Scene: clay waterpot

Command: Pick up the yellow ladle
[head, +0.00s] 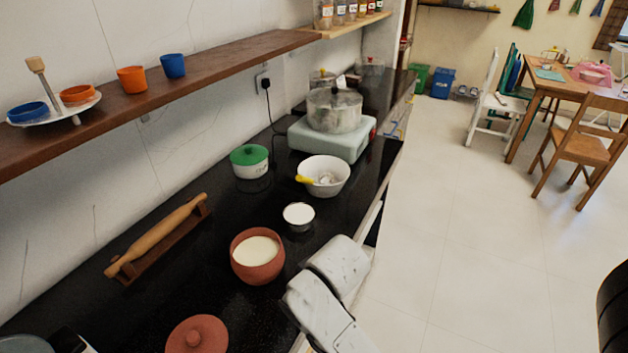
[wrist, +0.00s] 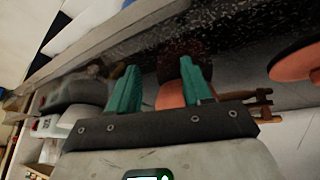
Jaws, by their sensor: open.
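The yellow ladle (head: 306,180) lies in a white bowl (head: 324,187) on the black counter in the head view. Its yellow handle end rests at the bowl's left rim, and its pale head is inside. I cannot make out the ladle in the wrist view. My gripper (wrist: 160,63) shows in the wrist view with its two teal fingers apart and nothing held between them. A terracotta pot (wrist: 169,96) shows behind the fingers. In the head view my white arm is at the counter's front edge, nearer than the bowl, and the gripper itself is hidden.
A clay pot (head: 257,256) of white contents and a small steel bowl (head: 299,216) stand nearer than the white bowl. A stove (head: 332,140) with a steel pot stands beyond. A wooden shelf (head: 150,98) overhangs the counter.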

